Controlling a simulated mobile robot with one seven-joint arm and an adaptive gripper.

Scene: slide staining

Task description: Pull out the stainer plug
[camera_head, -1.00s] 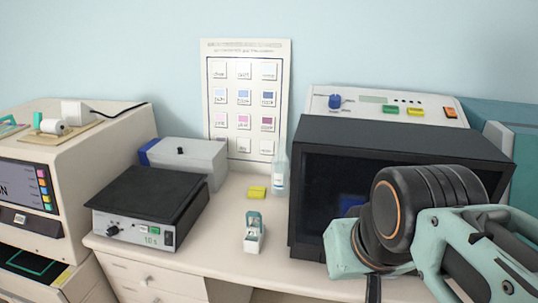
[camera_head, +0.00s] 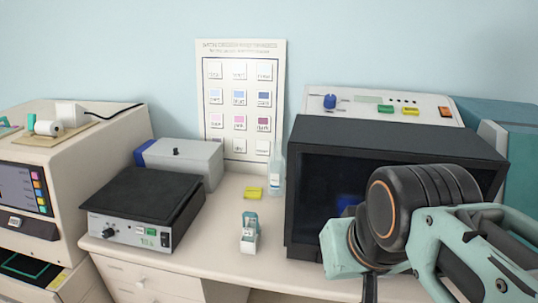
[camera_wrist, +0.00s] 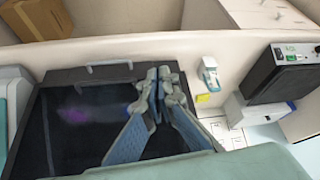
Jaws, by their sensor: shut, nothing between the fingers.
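A white block (camera_head: 71,114) with a black cord (camera_head: 115,111) stands on top of the beige machine (camera_head: 105,130) at the left. It looks like a plug, but I cannot tell for sure that it is the stainer's. My gripper (camera_wrist: 158,78) is shut and empty in the wrist view, its fingers meeting in front of the dark-fronted box (camera_wrist: 75,120). In the head view, my wrist is at the right in front of that black box (camera_head: 400,142), far from the white block; the fingertips are not clear there.
A black-topped heating unit (camera_head: 145,197), a grey box (camera_head: 185,160), a small white-and-teal holder (camera_head: 249,235), a yellow block (camera_head: 254,193) and a clear bottle (camera_head: 277,172) stand on the bench. A white control panel (camera_head: 370,100) is behind the black box. The bench front centre is mostly clear.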

